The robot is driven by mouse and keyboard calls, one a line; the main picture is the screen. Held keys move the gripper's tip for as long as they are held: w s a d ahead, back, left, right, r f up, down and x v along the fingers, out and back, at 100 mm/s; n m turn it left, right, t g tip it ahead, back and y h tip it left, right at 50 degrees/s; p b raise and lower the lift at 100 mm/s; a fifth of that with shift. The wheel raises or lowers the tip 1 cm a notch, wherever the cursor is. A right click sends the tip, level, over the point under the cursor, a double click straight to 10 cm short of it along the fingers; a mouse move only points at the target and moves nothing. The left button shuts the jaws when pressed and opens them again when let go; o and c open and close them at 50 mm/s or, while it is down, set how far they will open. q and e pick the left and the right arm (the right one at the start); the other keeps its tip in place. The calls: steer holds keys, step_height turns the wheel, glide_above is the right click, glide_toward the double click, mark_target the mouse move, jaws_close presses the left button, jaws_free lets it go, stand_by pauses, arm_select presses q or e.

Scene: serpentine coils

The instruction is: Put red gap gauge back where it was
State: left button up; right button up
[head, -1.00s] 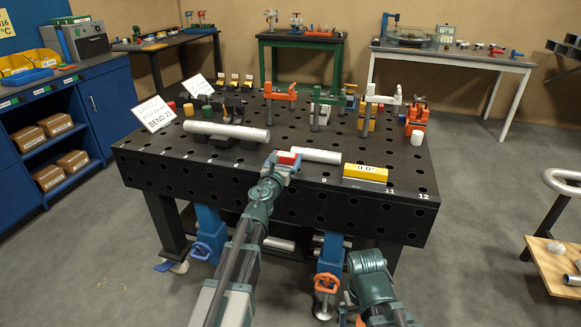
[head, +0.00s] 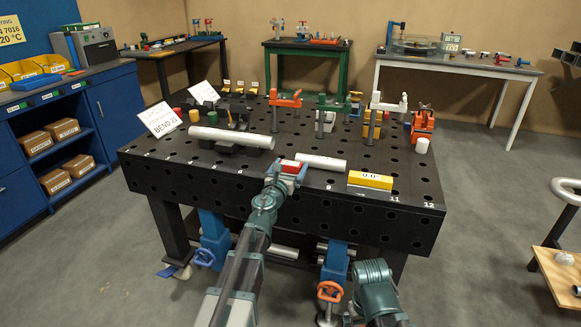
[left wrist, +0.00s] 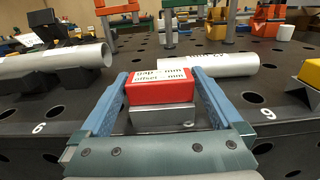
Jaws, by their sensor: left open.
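In the left wrist view the gauge (left wrist: 160,86) stands between the two blue fingers of my left gripper (left wrist: 161,92). The fingers are open, one on each side of it; whether either touches it I cannot tell. In the head view my left gripper (head: 289,173) reaches it from the front. My right gripper is out of sight; only part of that arm shows.
A long pale tube (head: 231,137) lies on dark blocks to the left. A yellow 0.0° block (head: 370,180) sits to the right at the front edge. Orange, green and white clamps (head: 285,100) stand behind. A BEND 21 sign (head: 159,119) stands at the left.

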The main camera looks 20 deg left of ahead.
arm_select(q)
steer(key=s, duration=1.1)
steer(key=shift+s+a, duration=0.2)
steer(key=shift+s, duration=0.15)
steer(key=shift+w, duration=0.2)
steer(key=w, duration=1.2)
steer(key=shift+d, duration=0.2)
steer(key=shift+s+f, duration=0.15)
steer(key=shift+r, duration=0.2)
steer(key=shift+f, duration=0.2)
